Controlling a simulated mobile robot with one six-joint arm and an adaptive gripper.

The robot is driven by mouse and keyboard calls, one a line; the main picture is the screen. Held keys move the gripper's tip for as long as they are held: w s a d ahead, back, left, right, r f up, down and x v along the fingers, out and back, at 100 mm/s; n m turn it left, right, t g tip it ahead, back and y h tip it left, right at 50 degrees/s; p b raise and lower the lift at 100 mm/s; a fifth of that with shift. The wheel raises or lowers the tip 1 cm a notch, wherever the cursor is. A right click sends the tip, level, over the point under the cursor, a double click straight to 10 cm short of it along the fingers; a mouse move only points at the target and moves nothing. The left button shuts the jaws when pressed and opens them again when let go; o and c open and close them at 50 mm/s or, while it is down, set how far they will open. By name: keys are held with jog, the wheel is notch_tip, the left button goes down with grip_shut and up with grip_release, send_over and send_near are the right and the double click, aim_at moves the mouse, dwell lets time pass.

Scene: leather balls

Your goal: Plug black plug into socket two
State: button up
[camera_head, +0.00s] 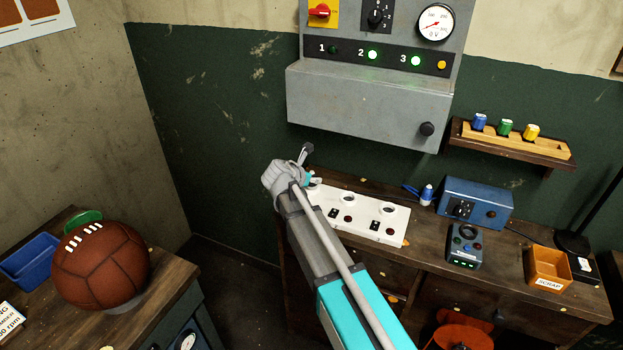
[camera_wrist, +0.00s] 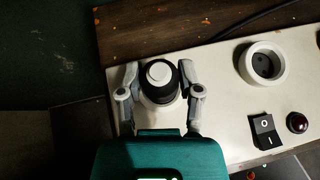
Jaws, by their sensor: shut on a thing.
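My gripper (camera_wrist: 160,82) is shut on the black plug (camera_wrist: 174,84), with one grey finger on each side. The plug has a black body and a pale round cap facing the wrist camera. It is over the end of the white socket strip (camera_wrist: 222,100) in the wrist view; whether it touches a socket there is hidden. An empty round socket (camera_wrist: 262,64) shows to its right. In the head view, my gripper (camera_head: 305,165) is at the left end of the strip (camera_head: 365,222), partly hiding it. I cannot make out the plug clearly there.
The strip lies on a wooden bench (camera_head: 460,265). A grey panel (camera_head: 370,100) above has lamp 1 dark and lamps 2 and 3 green. A blue box (camera_head: 475,203), a small meter (camera_head: 465,247) and an orange scrap bin (camera_head: 548,268) stand right. A leather ball (camera_head: 100,265) is left.

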jog(key=o, duration=1.1)
jog(key=p+v, duration=0.8)
jog(key=v, duration=0.5)
jog(key=shift+s+a+r, duration=0.15)
jog(key=shift+s+r, duration=0.1)
jog(key=shift+r, duration=0.05)
